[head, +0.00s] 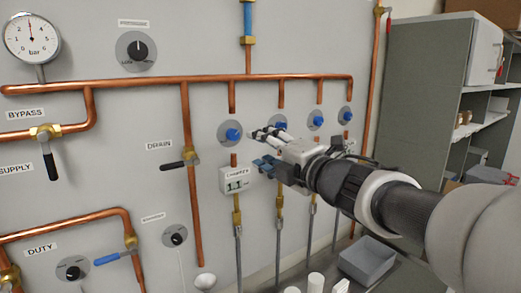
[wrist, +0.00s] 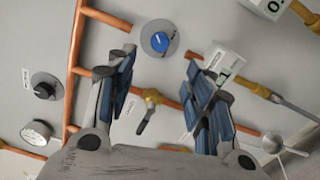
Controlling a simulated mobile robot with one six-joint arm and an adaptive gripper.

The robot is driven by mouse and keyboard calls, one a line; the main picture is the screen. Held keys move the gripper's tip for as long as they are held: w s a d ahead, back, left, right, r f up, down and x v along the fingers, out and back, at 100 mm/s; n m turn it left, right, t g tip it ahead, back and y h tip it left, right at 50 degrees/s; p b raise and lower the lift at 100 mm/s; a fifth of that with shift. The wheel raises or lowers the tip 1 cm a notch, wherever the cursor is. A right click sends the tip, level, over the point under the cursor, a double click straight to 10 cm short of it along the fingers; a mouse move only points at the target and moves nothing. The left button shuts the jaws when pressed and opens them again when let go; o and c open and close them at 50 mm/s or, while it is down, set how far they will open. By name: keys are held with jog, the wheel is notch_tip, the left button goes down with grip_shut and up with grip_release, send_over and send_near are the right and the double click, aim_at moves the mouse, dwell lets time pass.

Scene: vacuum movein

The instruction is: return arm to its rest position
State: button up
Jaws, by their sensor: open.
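My gripper (head: 259,149) is in front of the pipe panel in the head view, at the end of my outstretched arm, which comes in from the right. Its two blue-padded fingers are apart with nothing between them. The wrist view also shows the open gripper (wrist: 160,62), with a blue knob (wrist: 159,42) on a grey disc beyond the gap between the fingertips. I see no contact with the panel, but the exact distance is hard to judge. The arm hides part of the panel's right side.
The panel carries copper pipes (head: 180,82), a row of blue knobs (head: 232,133), a white counter box (head: 235,180), a drain valve handle (head: 172,165) and a pressure gauge (head: 31,38). A grey bin (head: 367,262) stands below my arm. A shelf unit (head: 425,90) stands at right.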

jog(key=s+d+f+m+h, duration=0.4)
jog(key=d+m+h, duration=0.1)
jog(key=d+m, duration=0.25)
jog(key=s+d+f+m+h, duration=0.3)
jog(key=s+d+m+h, duration=0.25)
jog(key=d+m, duration=0.2)
jog(key=s+a+f+m+g, duration=0.1)
jog(key=s+f+m+g, duration=0.4)
jog(key=s+f, duration=0.4)
jog(key=s+a+f+m+g, duration=0.1)
jog(key=s+f+m+g, duration=0.4)
jog(key=s+f, duration=0.5)
jog(key=s+m, duration=0.2)
jog(key=s, duration=0.3)
jog(key=shift+s+f, duration=0.15)
jog(key=shift+s, duration=0.1)
jog(key=shift+y, duration=0.25)
